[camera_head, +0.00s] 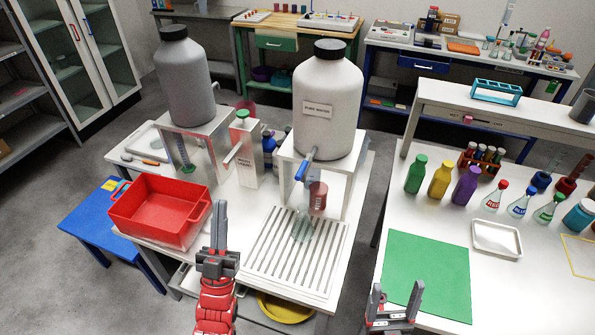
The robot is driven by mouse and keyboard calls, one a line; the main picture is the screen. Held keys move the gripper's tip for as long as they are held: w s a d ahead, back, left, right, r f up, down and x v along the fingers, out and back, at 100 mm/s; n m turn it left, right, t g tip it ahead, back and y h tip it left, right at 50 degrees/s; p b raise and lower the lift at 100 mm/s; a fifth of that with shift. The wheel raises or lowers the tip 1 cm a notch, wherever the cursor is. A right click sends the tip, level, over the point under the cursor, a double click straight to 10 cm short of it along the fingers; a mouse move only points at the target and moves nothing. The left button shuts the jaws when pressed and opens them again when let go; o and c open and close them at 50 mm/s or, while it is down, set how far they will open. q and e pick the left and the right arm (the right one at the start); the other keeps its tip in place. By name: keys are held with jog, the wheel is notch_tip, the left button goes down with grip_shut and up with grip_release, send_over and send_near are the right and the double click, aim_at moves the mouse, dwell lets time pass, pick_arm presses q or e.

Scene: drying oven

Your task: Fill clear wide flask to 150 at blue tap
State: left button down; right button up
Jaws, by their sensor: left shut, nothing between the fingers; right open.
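A large white container (328,105) labelled as pure water stands on a white stand, with a blue tap (302,171) at its lower front. Below the tap, a clear, faintly greenish vessel (302,228) stands on the slotted drain board (290,262); it looks like the clear wide flask. Its marks and any liquid level are too small to read. A reddish see-through beaker (318,193) is just behind it. My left gripper (219,208) is shut and empty, left of the drain board and apart from the flask. My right gripper (398,290) is open and empty by the green mat.
A red bin (165,210) sits at the left table edge. A grey container (183,80) stands on another stand behind it. The right table holds a green mat (428,272), a white tray (496,239), coloured bottles and small flasks. A gap separates the two tables.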

pick_arm(q)
jog(key=w+d+r+g+p, duration=0.1)
jog(key=w+d+r+g, duration=0.2)
jog(key=w, duration=0.5)
jog(key=w+d+f+m+g+p, duration=0.1)
jog(key=w+d+f+g+p, duration=0.2)
jog(key=d+g, duration=0.5)
jog(key=f+g, duration=0.1)
jog(key=g, duration=0.2)
jog(key=shift+w+f+g, duration=0.3)
jog(key=shift+w, duration=0.1)
jog(key=shift+d, duration=0.1)
